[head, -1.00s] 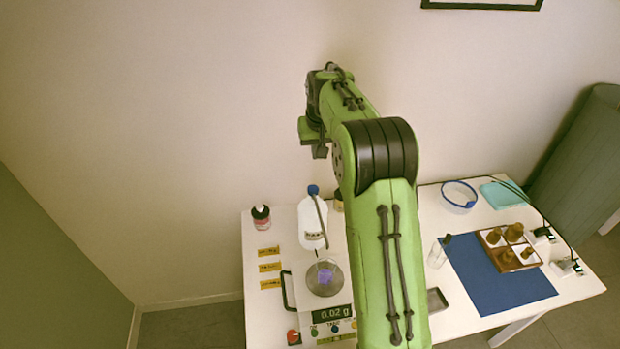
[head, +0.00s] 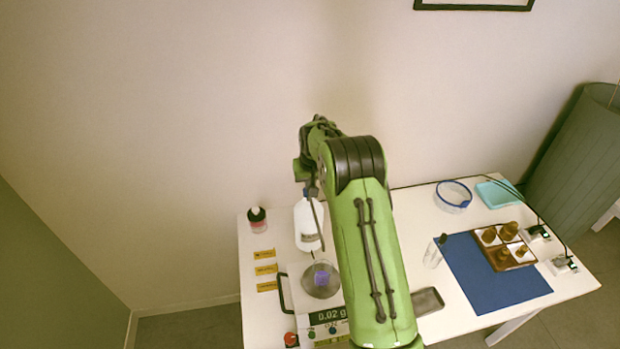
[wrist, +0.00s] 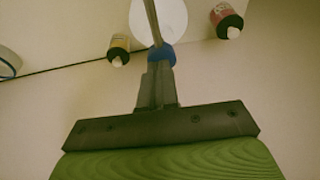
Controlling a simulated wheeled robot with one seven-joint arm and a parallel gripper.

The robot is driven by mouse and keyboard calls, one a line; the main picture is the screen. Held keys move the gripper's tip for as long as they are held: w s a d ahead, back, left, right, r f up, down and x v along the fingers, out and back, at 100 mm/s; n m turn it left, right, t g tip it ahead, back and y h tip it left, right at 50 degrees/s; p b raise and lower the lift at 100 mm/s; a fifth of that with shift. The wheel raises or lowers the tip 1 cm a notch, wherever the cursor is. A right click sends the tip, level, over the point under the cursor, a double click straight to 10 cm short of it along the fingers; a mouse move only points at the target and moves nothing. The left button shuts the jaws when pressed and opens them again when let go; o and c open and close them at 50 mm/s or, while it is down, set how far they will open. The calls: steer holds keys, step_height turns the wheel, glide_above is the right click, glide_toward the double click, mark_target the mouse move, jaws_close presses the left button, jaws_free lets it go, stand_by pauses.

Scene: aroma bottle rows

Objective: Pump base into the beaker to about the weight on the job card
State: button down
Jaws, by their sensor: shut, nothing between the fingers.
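The white pump bottle (head: 306,228) stands behind the scale. Its blue pump head (wrist: 161,54) shows just past my fingertips in the wrist view, with the long thin spout running away from it. My gripper (head: 311,193) is shut and empty, right over the pump head; I cannot tell whether it touches. The clear beaker (head: 322,268) stands on the round pan of the scale (head: 300,327), with a purple patch on or in it. The scale display reads 0.02 g. I cannot make out a job card; three small yellow cards (head: 265,269) lie left of the scale, their writing unreadable.
A dark-capped bottle with pink (head: 257,220) stands at the back left. To the right are a blue mat (head: 500,285), a wooden tray (head: 522,263) with several brown bottles, a clear glass (head: 433,254), a blue-rimmed dish (head: 453,196) and a teal tray (head: 499,194). My arm hides the middle.

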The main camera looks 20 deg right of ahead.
step_height(320, 180, down, 2)
steer(key=shift+s+f+b, duration=0.1)
steer(key=shift+b, duration=0.85)
steer(key=shift+s+r, duration=0.1)
steer(key=shift+r, duration=0.1)
step_height(320, 180, up, 5)
steer(key=p, duration=0.3)
steer(key=shift+r, duration=0.2)
steer(key=v, duration=0.8)
steer(key=shift+r+b, duration=0.45)
steer(key=shift+s+a, duration=0.1)
